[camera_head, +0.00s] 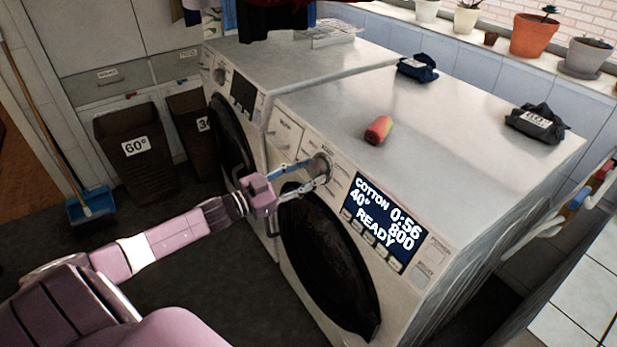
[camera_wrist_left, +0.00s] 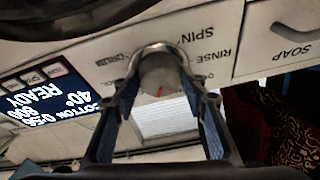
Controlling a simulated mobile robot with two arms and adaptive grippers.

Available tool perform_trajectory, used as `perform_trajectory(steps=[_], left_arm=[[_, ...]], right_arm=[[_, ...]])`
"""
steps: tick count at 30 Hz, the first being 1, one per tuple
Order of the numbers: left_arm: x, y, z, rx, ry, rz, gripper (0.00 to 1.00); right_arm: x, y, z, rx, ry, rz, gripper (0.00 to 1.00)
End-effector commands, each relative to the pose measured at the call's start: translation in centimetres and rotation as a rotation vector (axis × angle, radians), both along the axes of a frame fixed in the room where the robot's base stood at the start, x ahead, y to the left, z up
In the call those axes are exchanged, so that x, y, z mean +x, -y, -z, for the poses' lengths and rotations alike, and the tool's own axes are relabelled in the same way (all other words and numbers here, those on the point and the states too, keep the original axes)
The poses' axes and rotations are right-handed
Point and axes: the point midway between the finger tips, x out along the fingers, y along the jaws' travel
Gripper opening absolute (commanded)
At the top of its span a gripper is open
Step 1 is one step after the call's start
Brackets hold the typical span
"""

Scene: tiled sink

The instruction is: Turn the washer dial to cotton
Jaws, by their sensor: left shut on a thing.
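The washer (camera_head: 300,150) is the nearer of two white machines in the head view. Its round silver dial (camera_head: 320,168) sits on the front panel, left of the display. The display (camera_head: 385,222) reads COTTON, 40°, 0:56, 800 and READY. My left gripper (camera_head: 318,174) is shut on the dial, with one finger on each side. In the left wrist view the dial (camera_wrist_left: 160,72) is between the two fingers, with a red mark on its face. The labels SPIN and RINSE show beside it; others are partly hidden. My right gripper is not in view.
A second white machine (camera_head: 300,60) stands to the left. The washer's dark round door (camera_head: 325,255) is below the panel. Brown baskets (camera_head: 138,150) and a broom (camera_head: 45,120) stand at left.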

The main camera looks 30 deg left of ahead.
Motion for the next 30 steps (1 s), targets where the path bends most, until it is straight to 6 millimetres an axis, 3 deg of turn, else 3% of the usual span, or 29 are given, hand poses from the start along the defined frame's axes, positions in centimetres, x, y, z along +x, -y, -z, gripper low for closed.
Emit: perform_trajectory(steps=[15,30], left_arm=[[0.2,-0.3,0.0,0.288,0.119,0.107,0.16],[0.2,-0.3,-0.1,0.337,0.140,0.125,0.16]], right_arm=[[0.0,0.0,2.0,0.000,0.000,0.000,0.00],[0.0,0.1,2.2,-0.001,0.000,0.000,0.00]])
